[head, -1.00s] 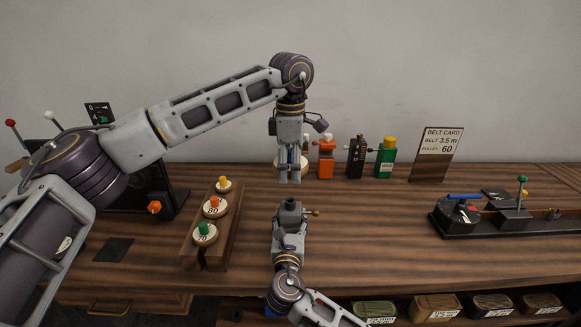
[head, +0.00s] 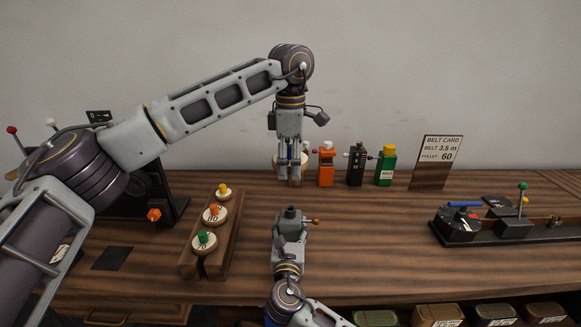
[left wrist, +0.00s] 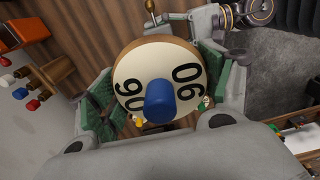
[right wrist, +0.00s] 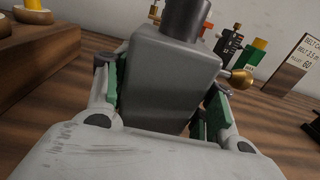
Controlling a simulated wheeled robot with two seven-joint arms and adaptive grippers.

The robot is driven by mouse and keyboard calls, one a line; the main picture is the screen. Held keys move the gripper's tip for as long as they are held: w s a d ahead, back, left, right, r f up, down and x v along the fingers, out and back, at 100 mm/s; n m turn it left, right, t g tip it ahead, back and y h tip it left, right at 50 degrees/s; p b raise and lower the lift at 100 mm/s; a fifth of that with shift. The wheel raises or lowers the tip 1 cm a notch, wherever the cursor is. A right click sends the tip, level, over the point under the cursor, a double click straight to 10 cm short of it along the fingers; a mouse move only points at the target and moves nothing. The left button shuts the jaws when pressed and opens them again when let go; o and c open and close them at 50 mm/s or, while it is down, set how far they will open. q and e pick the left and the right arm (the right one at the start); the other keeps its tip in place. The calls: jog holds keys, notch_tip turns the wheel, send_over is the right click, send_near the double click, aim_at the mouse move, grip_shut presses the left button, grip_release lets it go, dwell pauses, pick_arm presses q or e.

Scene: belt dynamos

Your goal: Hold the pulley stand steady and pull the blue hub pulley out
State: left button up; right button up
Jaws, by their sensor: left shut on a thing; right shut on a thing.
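The blue hub pulley (left wrist: 128,72) is a pale disc with a wooden edge, marked 90, with a blue hub (left wrist: 160,100) facing the left wrist camera. My left gripper (head: 290,181) is shut on its rim, a finger on each side. In the head view it hangs above and behind the pulley stand, apart from it. The pulley stand (head: 290,222) is a grey block with a round post and a brass knob; it also fills the right wrist view (right wrist: 170,85). My right gripper (head: 289,252) is shut on its sides from the front. The stand is upright.
A wooden rack (head: 220,245) with yellow, orange and green hub pulleys stands left of the stand. Orange (head: 326,166), black (head: 356,165) and green (head: 387,168) items line the back beside the belt card (head: 436,163). A black device (head: 490,224) sits at right. Table right of the stand is clear.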

jog(key=shift+f, duration=0.15)
dwell(0.5)
jog(key=o, duration=1.6)
jog(key=shift+s, duration=0.15)
jog(key=shift+s+a, duration=0.2)
jog(key=shift+s, duration=3.65)
jog(key=shift+s, duration=0.1)
